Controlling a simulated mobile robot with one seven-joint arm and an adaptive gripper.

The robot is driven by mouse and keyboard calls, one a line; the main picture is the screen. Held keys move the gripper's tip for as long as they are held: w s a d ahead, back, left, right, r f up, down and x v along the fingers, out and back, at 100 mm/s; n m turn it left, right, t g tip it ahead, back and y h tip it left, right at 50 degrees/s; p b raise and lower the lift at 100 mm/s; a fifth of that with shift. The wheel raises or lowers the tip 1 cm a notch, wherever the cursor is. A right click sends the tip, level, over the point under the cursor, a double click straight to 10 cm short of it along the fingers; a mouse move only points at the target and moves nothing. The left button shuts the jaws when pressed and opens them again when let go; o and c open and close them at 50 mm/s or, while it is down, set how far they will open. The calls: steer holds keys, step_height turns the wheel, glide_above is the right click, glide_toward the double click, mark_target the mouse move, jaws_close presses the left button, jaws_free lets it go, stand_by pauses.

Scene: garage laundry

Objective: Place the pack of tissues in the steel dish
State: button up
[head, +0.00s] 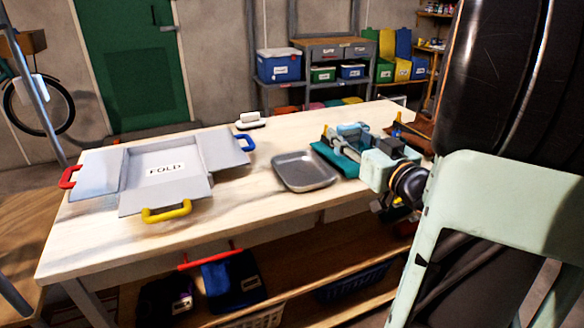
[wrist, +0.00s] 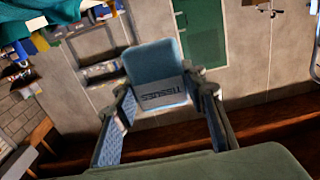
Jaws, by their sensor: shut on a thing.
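The pack of tissues (wrist: 158,62) is light blue with a pale label reading TISSUES, upside down in the wrist view. My gripper (wrist: 162,98) is shut on it, one finger at each side. In the head view my gripper (head: 343,144) reaches in from the right, above the table, with the light blue pack (head: 352,129) partly hidden at its fingers. The steel dish (head: 303,173) is a shallow grey square tray on the table, left of my gripper. The dish looks empty.
A teal folded thing (head: 333,161) lies on the table (head: 250,210) just right of the dish. A grey folding board (head: 165,190) marked FOLD, with coloured handles, covers the left. A small white-and-dark object (head: 250,120) sits at the back edge.

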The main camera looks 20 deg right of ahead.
steer(key=w+a+f+b, duration=0.1)
steer(key=w+f, duration=0.1)
steer(key=w, duration=0.1)
steer(key=w+a+f+b, duration=0.1)
steer(key=w+a+f, duration=0.1)
steer(key=w+f, duration=0.1)
steer(key=w+a+f+b, duration=0.1)
steer(key=w+a+f, duration=0.1)
steer(key=w+f, duration=0.1)
steer(key=shift+w, duration=0.15)
steer(key=f, duration=0.1)
steer(key=f+b, duration=0.1)
steer(key=f, duration=0.1)
steer(key=shift+w+a+f, duration=0.15)
steer(key=shift+w, duration=0.2)
steer(key=shift+f, duration=0.25)
steer(key=shift+b, duration=0.3)
steer(key=shift+f, duration=0.2)
steer(key=o, duration=0.9)
steer(key=shift+c, duration=0.2)
